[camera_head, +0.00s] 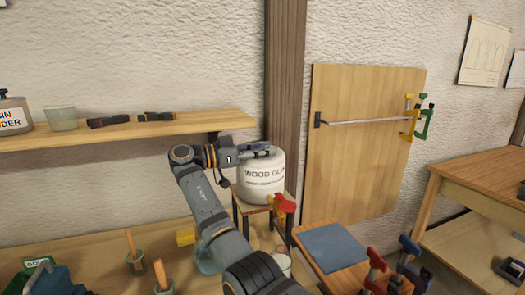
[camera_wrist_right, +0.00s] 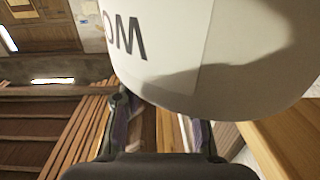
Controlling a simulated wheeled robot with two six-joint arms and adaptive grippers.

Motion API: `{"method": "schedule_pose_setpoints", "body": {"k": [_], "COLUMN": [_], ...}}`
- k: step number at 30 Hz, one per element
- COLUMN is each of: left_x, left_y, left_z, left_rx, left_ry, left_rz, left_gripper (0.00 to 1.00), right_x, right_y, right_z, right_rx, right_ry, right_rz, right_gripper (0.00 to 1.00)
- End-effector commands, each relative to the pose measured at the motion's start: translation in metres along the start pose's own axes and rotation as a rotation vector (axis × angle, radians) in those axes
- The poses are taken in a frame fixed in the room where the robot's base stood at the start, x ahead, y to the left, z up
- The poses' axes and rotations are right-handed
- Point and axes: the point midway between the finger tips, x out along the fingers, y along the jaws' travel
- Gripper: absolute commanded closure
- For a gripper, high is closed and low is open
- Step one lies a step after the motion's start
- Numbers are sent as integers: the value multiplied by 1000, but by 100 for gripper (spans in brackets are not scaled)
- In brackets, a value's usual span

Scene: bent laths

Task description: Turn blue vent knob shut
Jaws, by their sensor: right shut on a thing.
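A white wood glue container (camera_head: 262,181) stands on a small wooden stand in the head view. Its side and printed label fill the top of the right wrist view (camera_wrist_right: 185,45). My right gripper (camera_head: 262,151) reaches in from the left at the top of the container, its fingers level. In the right wrist view its two fingers (camera_wrist_right: 163,128) are a little apart, right beside the container. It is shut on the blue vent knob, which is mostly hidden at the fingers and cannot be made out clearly. My left gripper is not in view.
A red tap (camera_head: 286,206) sticks out low at the container's front. A wall shelf (camera_head: 130,128) with a jar and dark tools is at the left. A stool with a blue-grey top (camera_head: 333,246) and several clamps (camera_head: 410,258) stand at the lower right.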

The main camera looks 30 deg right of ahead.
Motion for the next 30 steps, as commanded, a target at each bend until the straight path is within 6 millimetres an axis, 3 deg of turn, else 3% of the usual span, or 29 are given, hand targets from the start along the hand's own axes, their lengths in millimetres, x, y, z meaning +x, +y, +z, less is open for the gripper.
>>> {"method": "schedule_pose_setpoints", "body": {"k": [12,30], "left_x": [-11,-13], "left_y": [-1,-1], "left_z": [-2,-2], "left_rx": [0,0], "left_ry": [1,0], "left_rz": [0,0], "left_gripper": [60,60], "right_x": [1,0], "right_y": [0,0], "right_z": [4,8], "right_rx": [-11,-15], "right_ry": [-5,-7], "right_rz": [152,191], "right_gripper": [98,97]}}
